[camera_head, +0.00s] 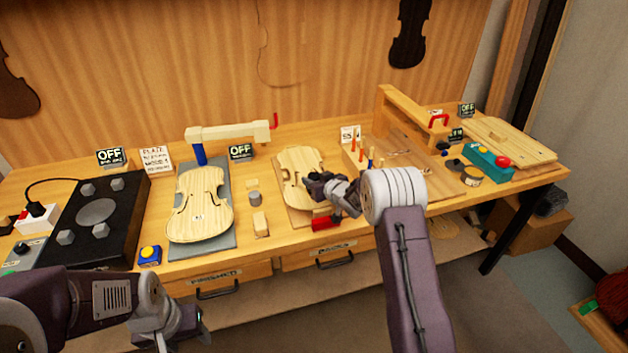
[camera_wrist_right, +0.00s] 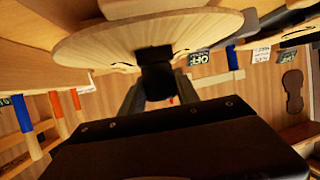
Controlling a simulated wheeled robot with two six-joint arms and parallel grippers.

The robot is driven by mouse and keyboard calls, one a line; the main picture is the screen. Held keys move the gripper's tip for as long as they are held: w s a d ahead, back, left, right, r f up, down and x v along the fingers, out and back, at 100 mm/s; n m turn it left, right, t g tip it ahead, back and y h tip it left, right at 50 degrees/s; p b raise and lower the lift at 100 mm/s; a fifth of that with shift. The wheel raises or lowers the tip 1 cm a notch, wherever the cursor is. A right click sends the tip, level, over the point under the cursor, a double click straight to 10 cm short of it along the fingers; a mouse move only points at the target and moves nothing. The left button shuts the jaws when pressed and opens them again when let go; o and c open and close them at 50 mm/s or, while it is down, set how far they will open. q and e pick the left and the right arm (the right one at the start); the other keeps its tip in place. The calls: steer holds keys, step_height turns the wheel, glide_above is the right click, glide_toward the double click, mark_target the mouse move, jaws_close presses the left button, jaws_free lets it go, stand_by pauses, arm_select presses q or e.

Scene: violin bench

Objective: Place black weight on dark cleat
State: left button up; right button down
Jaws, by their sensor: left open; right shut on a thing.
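My right gripper (camera_head: 318,184) is over the right part of the middle violin plate (camera_head: 294,170) in the head view. In the right wrist view it is shut on a black block, the black weight (camera_wrist_right: 157,82), which sits between the fingers. A dark rectangular patch (camera_wrist_right: 153,52), possibly the dark cleat, lies on the pale plate (camera_wrist_right: 215,28) right beside the weight. I cannot tell whether the two touch. In the head view the gripper hides this spot. My left gripper (camera_head: 190,325) is open and low at the bottom left, in front of the bench.
A second violin plate (camera_head: 198,204) lies on a grey mat to the left. A grey cylinder (camera_head: 254,198) and a wooden block (camera_head: 260,224) stand between the plates. A red object (camera_head: 325,222) lies near the front edge. Upright sticks (camera_head: 361,150) stand right of my right gripper.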

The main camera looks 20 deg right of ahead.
steer(key=c, duration=0.9)
jaws_free()
steer(key=shift+f, duration=0.1)
steer(key=shift+r+p, duration=0.3)
steer(key=shift+r, duration=0.05)
steer(key=v, duration=1.2)
steer(key=shift+f+b, duration=0.2)
steer(key=shift+b, duration=0.1)
steer(key=s+a+f+m+g+h, duration=0.1)
steer(key=s+g, duration=0.3)
steer(key=s, duration=0.6)
steer(key=s+a+f+m+g+h, duration=0.1)
steer(key=s+f+g, duration=0.3)
steer(key=s, duration=0.5)
steer(key=s+a+f+g, duration=0.2)
steer(key=s+g, duration=0.2)
steer(key=s, duration=0.6)
steer(key=shift+s+a+f+m+h, duration=0.3)
steer(key=shift+s+f+m+h, duration=0.05)
steer(key=shift+s+m+h, duration=0.05)
